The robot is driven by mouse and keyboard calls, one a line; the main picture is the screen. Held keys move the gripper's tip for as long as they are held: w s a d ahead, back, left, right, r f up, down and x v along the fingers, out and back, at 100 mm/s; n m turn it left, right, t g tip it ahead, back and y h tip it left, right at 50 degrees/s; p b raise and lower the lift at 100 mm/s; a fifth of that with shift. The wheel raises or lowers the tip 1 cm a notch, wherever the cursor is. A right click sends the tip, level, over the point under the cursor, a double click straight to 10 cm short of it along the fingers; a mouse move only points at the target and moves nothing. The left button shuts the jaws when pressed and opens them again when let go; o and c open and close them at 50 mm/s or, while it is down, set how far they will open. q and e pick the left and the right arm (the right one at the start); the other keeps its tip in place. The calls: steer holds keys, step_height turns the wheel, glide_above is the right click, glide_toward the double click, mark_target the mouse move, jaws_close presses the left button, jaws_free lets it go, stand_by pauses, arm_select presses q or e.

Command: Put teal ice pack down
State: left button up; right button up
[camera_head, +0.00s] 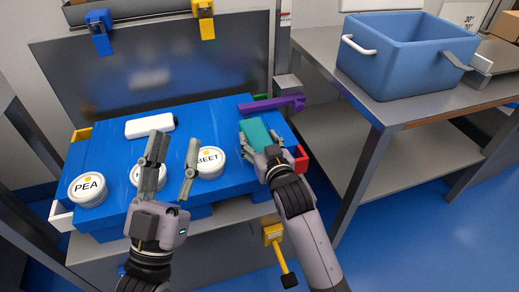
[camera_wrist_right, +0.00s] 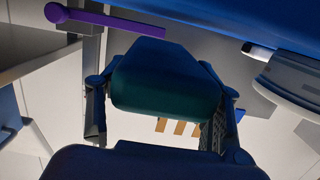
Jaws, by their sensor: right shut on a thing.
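The teal ice pack (camera_head: 255,132) is held in my right gripper (camera_head: 261,142) over the right part of the blue work surface (camera_head: 228,112). In the right wrist view the teal ice pack (camera_wrist_right: 165,82) sits between the two fingers of my right gripper (camera_wrist_right: 160,110), one on each side. I cannot tell whether the pack touches the surface. My left gripper (camera_head: 172,168) is open and empty, with fingers apart, above the tubs at the middle left. It hides part of one round white tub (camera_head: 136,178).
White tubs marked PEA (camera_head: 88,189) and BEET (camera_head: 209,163) stand along the front. A white block (camera_head: 150,125) lies behind. A purple bar (camera_head: 272,104) lies just behind the ice pack. A blue crate (camera_head: 405,60) stands on the metal table (camera_head: 385,112) at right.

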steer(key=shift+f+b, duration=0.3)
steer(key=shift+f, duration=0.7)
arm_select(q)
steer(key=shift+s+r+t+p, duration=0.25)
steer(key=shift+r+t+p, duration=0.05)
steer(key=shift+p, duration=0.05)
arm_select(e)
steer(key=shift+f, duration=0.35)
steer(key=o, duration=0.9)
steer(key=shift+f, duration=0.25)
steer(key=o, duration=0.5)
arm_select(q)
steer(key=shift+s, duration=0.1)
arm_select(e)
steer(key=shift+o, duration=0.2)
